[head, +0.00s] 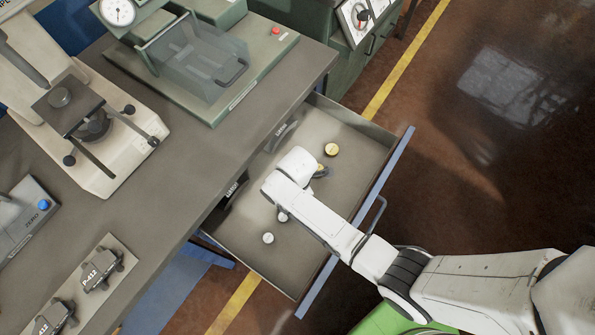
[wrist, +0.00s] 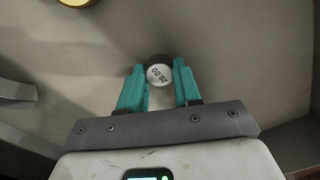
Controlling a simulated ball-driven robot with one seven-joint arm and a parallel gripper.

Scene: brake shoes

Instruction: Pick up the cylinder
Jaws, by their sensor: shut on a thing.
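My gripper (wrist: 160,77) has teal fingers on both sides of a small cylinder (wrist: 160,74) with a pale top marked "20.00" and a dark side. It is shut on this cylinder over the floor of the open drawer (head: 235,236). Whether the cylinder touches the drawer floor cannot be told. In the head view, my white arm reaches into the drawer from the right and mostly hides the gripper and the held cylinder.
A yellow-topped cylinder (head: 331,149) stands near; a yellow-topped one also shows in the wrist view (wrist: 75,2). Two pale-topped cylinders (head: 268,238) (head: 283,216) are in the drawer's near part. The drawer's blue-edged front (head: 393,165) and the workbench (head: 175,200) bound the space.

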